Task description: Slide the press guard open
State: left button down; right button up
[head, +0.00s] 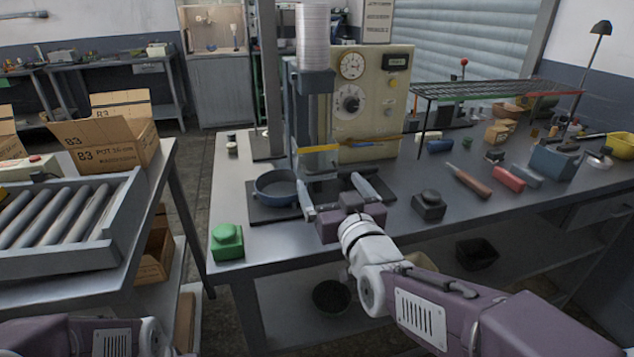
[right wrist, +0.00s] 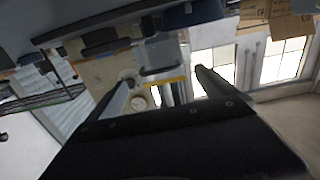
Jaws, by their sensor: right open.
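The press (head: 314,105) stands on the workbench in the head view, in front of a beige control box. A yellow bar (head: 318,149) crosses its front and looks like the edge of the press guard; the clear panel is hard to make out. The yellow bar also shows in the right wrist view (right wrist: 163,80), in line with the space between my fingers. My right gripper (head: 328,179) is open and empty, in front of the press and below the bar. I cannot tell whether it touches the guard. My left gripper is out of view; only part of that arm shows.
A blue pan (head: 275,188) sits at the press's left on a dark plate. A green button box (head: 228,241) stands at the bench's front left corner, a dark one (head: 429,205) to the right. A wire rack (head: 490,89) and loose tools fill the right. A roller conveyor (head: 60,225) is left.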

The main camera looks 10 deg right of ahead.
aim_at(322, 171)
jog(key=shift+w+a, duration=0.15)
jog(key=shift+w, duration=0.25)
jog(key=w, duration=0.8)
jog(key=shift+w+b, duration=0.15)
jog(key=shift+b, duration=0.25)
jog(key=c, duration=1.8)
notch_tip(322, 171, up, 8)
jog(key=p, duration=0.5)
jog(key=shift+r, duration=0.1)
jog(key=shift+c, duration=0.2)
jog(key=o, duration=1.8)
